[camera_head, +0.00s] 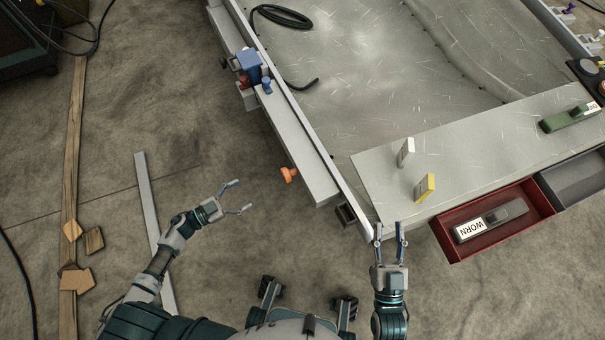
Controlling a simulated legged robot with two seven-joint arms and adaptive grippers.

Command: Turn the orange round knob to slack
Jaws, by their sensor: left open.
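The orange round knob (289,174) sits on the outer left side of the long grey rail (312,178), near its lower end. My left gripper (246,196) is open and empty, to the left of the knob and a little lower in the picture, apart from it. My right gripper (391,230) appears open, with two fingers apart and nothing between them. It is at the lower corner of the metal bench, right of the rail's end. The knob's turn position is too small to read.
A blue clamp-like part (249,65) is mounted higher on the rail. A white block (406,151) and a yellow block (425,187) stand on the bench plate (470,145). A red tray (449,250) holds a tool labelled WORN (490,220).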

